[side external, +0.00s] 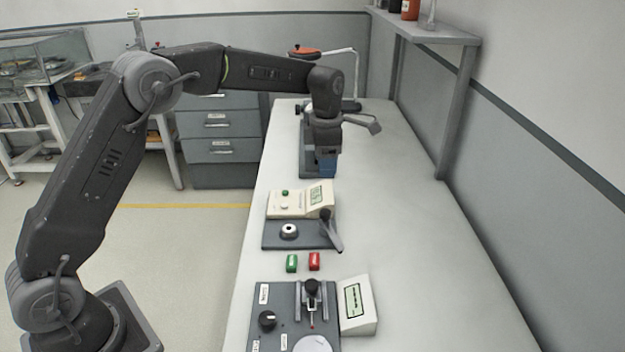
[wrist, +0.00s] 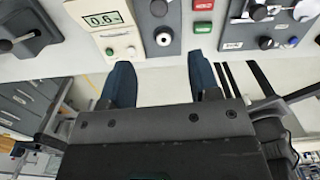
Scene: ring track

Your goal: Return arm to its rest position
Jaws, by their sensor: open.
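My gripper (wrist: 160,85) is open and empty in the wrist view, its two dark blue fingers apart with bench surface between them. In the side external view my gripper (side external: 318,166) points down over the far half of the bench, behind the cream instrument (side external: 300,203). Its fingertips are partly hidden there, and I cannot tell how high they are above the bench. My arm stretches from the lower left across to the bench, bent at the elbow, with the forearm nearly level.
The white bench (side external: 420,240) carries the cream instrument on a grey base, green (side external: 292,263) and red (side external: 314,261) blocks, and a nearer grey device (side external: 264,296) with a display box (side external: 357,305). A wall shelf (side external: 430,32) stands at the back right. The bench's right side is clear.

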